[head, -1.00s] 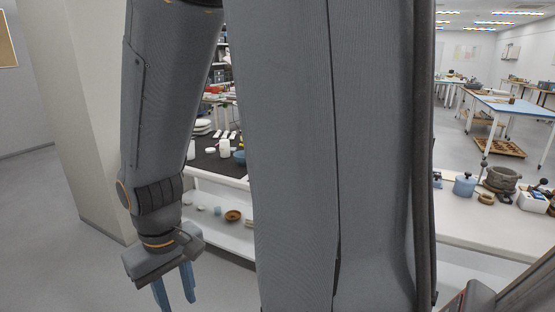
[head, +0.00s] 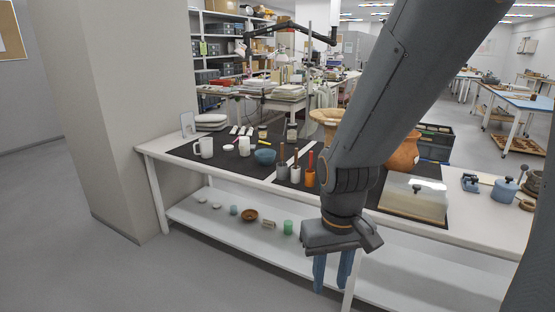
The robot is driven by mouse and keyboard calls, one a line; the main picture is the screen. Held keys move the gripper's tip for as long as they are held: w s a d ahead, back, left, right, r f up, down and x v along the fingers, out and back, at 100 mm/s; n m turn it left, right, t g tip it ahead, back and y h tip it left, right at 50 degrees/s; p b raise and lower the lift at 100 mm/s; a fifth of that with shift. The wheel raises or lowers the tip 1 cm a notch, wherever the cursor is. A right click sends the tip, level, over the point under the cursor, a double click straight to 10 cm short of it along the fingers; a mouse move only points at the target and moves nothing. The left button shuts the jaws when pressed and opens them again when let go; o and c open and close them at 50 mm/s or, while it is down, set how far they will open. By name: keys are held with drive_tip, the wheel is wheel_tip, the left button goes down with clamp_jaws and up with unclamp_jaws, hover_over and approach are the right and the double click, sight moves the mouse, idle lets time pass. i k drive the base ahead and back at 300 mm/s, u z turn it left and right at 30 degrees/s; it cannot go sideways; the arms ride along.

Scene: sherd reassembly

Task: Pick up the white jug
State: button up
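A white handled vessel (head: 206,148), which looks like the white jug, stands upright at the left end of the bench on a black mat (head: 185,152). Its handle shows on its left side. A smaller white vessel (head: 244,147) stands to its right, and I cannot make out its details. My gripper (head: 332,272) hangs in front of the bench, to the right of and lower in the picture than the white vessels. Its two blue fingers point down with a gap between them, and nothing is held.
A pillar (head: 120,110) stands left. The floor in front is clear.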

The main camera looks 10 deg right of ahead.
sight(206, 143)
drive_tip(key=u, duration=0.65)
drive_tip(key=i, duration=0.65)
drive_tip(key=u, duration=0.95)
drive_tip(key=i, duration=0.7)
drive_tip(key=z, duration=0.45)
drive_tip(key=i, duration=0.95)
drive_tip(key=z, duration=0.75)
